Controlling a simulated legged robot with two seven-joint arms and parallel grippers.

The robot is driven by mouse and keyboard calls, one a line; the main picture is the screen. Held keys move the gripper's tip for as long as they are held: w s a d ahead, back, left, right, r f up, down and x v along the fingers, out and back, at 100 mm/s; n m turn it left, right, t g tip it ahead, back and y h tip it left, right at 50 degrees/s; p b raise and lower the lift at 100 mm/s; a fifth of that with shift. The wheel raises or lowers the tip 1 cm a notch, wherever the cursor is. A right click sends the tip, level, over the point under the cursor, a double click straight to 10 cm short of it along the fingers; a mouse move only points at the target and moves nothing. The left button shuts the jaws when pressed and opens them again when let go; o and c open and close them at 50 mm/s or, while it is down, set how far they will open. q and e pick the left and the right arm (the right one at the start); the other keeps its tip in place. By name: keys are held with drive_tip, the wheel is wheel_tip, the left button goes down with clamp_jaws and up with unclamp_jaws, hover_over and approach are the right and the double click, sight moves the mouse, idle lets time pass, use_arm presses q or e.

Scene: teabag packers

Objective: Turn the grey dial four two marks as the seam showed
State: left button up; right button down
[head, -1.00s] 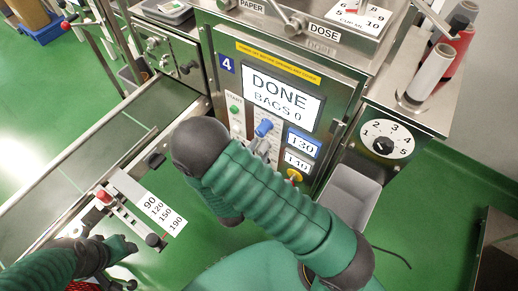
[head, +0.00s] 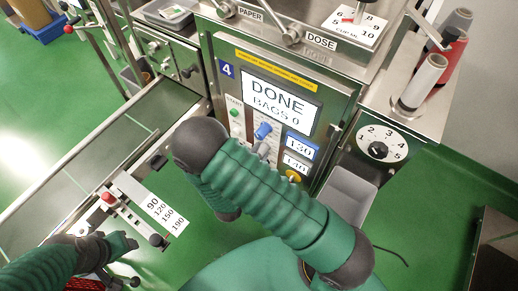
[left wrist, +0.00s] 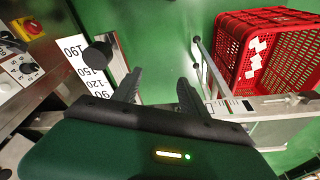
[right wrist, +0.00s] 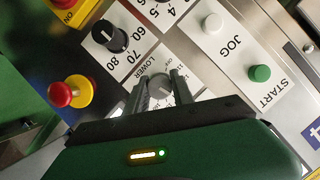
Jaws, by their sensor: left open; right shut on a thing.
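The grey dial (right wrist: 160,87) is on the machine's front panel in the right wrist view, by a label reading LOWER. My right gripper (right wrist: 161,88) is shut on it, with one finger on each side. The fingers and my wrist housing hide part of its scale, so its setting cannot be read. In the head view my right arm covers most of this spot. My left gripper (left wrist: 158,90) is open and empty; in the head view it (head: 132,262) is beside the scale plate (head: 157,205) marked 90 to 190.
A black knob (right wrist: 110,37), a red button (right wrist: 60,94), white JOG (right wrist: 212,23) and green START (right wrist: 260,73) buttons surround the dial. The screen (head: 280,98) reads DONE, BAGS 0. A red crate (left wrist: 265,55) stands beyond my left gripper.

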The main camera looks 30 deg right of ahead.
drive_tip(key=shift+r+n+g+p, duration=0.35)
drive_tip(key=shift+n+p, duration=0.35)
drive_tip(key=shift+p, duration=0.45)
drive_tip(key=shift+f+n+g+p, duration=0.3)
drive_tip(key=shift+n+g+p, duration=0.2)
drive_tip(key=shift+p, duration=0.2)
drive_tip(key=c, duration=1.1)
unclamp_jaws()
